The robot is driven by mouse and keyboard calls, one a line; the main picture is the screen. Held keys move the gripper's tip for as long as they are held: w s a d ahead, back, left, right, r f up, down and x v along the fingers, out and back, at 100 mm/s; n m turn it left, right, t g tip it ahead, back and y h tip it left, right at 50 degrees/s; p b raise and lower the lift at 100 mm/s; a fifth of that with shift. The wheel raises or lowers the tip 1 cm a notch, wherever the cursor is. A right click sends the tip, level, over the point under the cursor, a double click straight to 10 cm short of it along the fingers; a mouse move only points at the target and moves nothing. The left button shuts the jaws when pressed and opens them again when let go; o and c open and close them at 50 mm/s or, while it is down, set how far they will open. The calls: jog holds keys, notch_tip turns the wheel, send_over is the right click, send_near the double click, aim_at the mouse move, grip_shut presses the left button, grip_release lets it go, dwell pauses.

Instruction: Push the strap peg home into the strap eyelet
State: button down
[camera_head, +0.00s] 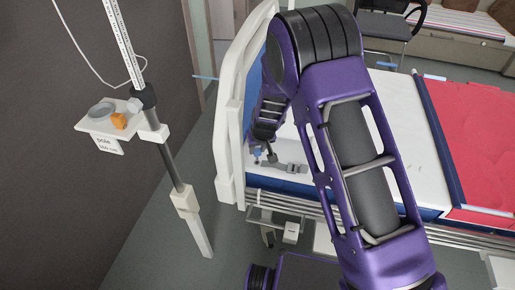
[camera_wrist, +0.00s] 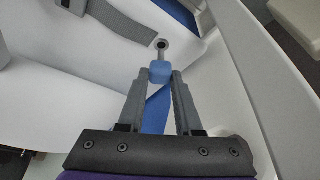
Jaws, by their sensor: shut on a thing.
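The strap peg (camera_wrist: 160,71) has a blue block-shaped head and a short grey pin. My gripper (camera_wrist: 161,80) is shut on the blue head, with one grey finger on each side.
A grey strap (camera_wrist: 138,20) lies near the eyelet; it also shows in the head view (camera_head: 291,167). The white headboard (camera_head: 230,130) stands close left of my gripper. A pole with a small shelf (camera_head: 97,122) stands further left. A red blanket (camera_head: 475,135) covers the bed's right part.

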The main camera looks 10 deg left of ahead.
aim_at(258, 155)
jog(key=shift+f, duration=0.75)
jog(key=shift+f, duration=1.55)
jog(key=c, duration=0.5)
grip_release()
jog(key=p+v, duration=0.2)
jog(key=v, duration=0.5)
jog(key=w+p+v, duration=0.1)
jog(key=p+v, duration=0.1)
jog(key=v, duration=0.5)
jog(key=p+v, duration=0.2)
jog(key=v, duration=0.5)
jog(key=shift+w+a+r, duration=0.15)
jog(key=shift+a+r, duration=0.1)
jog(key=shift+r, duration=0.1)
